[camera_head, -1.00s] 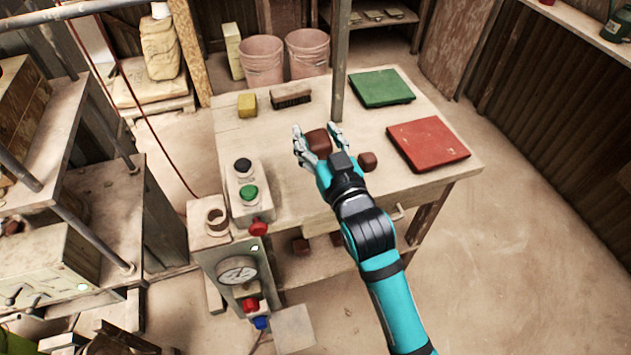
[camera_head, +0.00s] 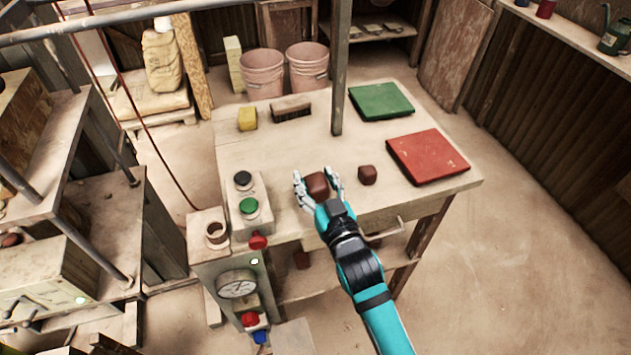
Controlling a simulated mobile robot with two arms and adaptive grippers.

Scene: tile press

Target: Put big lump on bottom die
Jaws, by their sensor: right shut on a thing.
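The big brown clay lump (camera_head: 317,184) is between the fingers of my right gripper (camera_head: 318,179), over the front part of the wooden table. The gripper is shut on it; I cannot tell whether the lump clears the tabletop. A smaller brown lump (camera_head: 367,175) lies on the table just to the right, apart from the gripper. The press frame (camera_head: 120,190) stands at the left edge of the view. I cannot clearly make out the bottom die there. My left gripper is not in view.
A red board (camera_head: 428,157) and a green board (camera_head: 381,101) lie on the table's right. A yellow block (camera_head: 247,119) and a brush (camera_head: 291,109) lie at the back. A post (camera_head: 340,70) rises behind. A button box (camera_head: 247,201) and gauge stand (camera_head: 237,285) are at front left.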

